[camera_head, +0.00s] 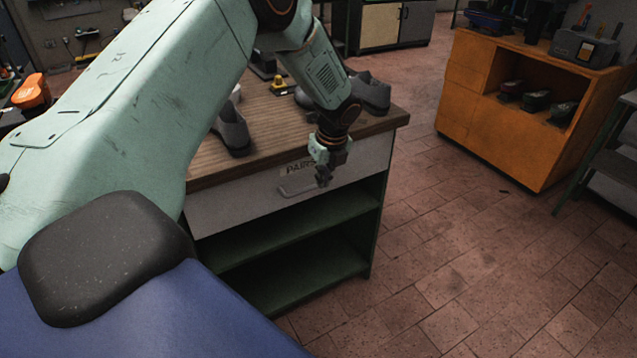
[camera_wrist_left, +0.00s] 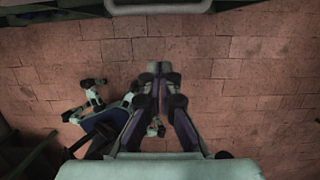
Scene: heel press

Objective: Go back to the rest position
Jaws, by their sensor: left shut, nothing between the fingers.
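My left gripper (camera_head: 324,178) is at the end of the pale green arm that comes in from the left in the head view. It hangs in front of the workbench drawer (camera_head: 240,204), close to the drawer's handle (camera_head: 300,187). I cannot tell whether it touches the handle. In the left wrist view the fingers (camera_wrist_left: 158,72) are together with nothing between them, above the brick floor. My right gripper is not in view.
A grey shoe (camera_head: 232,128) and another dark shoe (camera_head: 371,92) stand on the wooden workbench top (camera_head: 270,115). Open green shelves (camera_head: 290,228) lie below the drawer. An orange cabinet (camera_head: 475,92) stands at the right. The tiled floor (camera_head: 470,260) between is clear.

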